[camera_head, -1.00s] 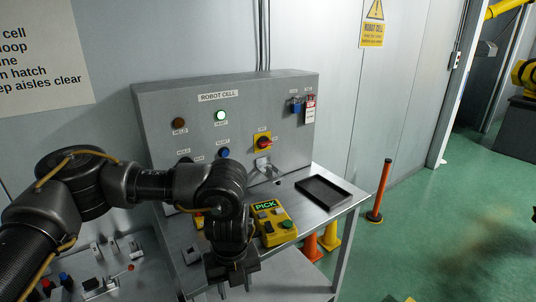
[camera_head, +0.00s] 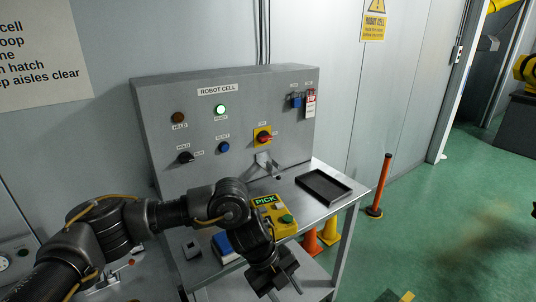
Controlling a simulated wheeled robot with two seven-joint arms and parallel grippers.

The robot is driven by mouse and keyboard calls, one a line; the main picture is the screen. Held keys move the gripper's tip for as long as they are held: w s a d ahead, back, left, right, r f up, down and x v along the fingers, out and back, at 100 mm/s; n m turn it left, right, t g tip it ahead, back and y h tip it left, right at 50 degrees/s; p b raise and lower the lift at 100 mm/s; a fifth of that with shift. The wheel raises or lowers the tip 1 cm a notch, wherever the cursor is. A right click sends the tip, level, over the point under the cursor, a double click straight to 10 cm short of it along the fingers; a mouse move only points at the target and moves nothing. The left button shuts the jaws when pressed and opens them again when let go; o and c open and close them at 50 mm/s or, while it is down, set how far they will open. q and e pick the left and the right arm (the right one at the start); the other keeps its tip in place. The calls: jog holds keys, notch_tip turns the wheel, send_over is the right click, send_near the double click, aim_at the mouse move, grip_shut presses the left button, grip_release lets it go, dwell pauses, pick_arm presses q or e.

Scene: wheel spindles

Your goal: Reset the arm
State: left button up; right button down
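My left arm comes in from the lower left, and its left gripper (camera_head: 284,284) hangs low in front of the metal table's front edge. Its two fingers look spread apart with nothing between them. The grey robot cell panel (camera_head: 250,105) stands at the back of the table. My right gripper is not in view.
A yellow pendant (camera_head: 281,222) reading PICK lies on the table behind my arm. A blue-topped object (camera_head: 224,245) lies beside it, partly hidden. A black tray (camera_head: 323,186) sits at the table's right.

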pick_arm(q)
jog(key=w+d+f+n+t+h, duration=0.3)
jog(key=w+d+f+n+h, duration=0.35)
jog(key=f+n, duration=0.25)
jog(key=a+f+n+t+y, duration=0.1)
jog(key=a+f+n+t, duration=0.35)
jog(key=f, duration=0.65)
jog(key=a+f+n+t+y, duration=0.1)
jog(key=a+f+n+y, duration=0.1)
jog(key=a+f+n, duration=0.7)
jog(key=s+a+f+n+g+y, duration=0.1)
jog(key=s+a+f+y, duration=0.1)
jog(key=s+a+f, duration=0.6)
jog(key=s+a+f+n+g+y, duration=0.15)
jog(key=s+a+f, duration=0.25)
jog(key=s+f, duration=0.7)
jog(key=s+a+f+n+g+y+b, duration=0.1)
jog(key=s+a+f, duration=0.3)
jog(key=s, duration=0.5)
jog(key=s+a+f+n+g+y+b, duration=0.1)
jog(key=s+a+f, duration=0.3)
jog(key=s, duration=0.5)
jog(key=s+a+f+n+g+y+b, duration=0.1)
jog(key=s+a+f+y+b, duration=0.1)
jog(key=s, duration=0.7)
notch_tip(320, 180, down, 3)
jog(key=a+y, duration=0.1)
jog(key=a, duration=0.1)
jog(key=shift+a, duration=0.4)
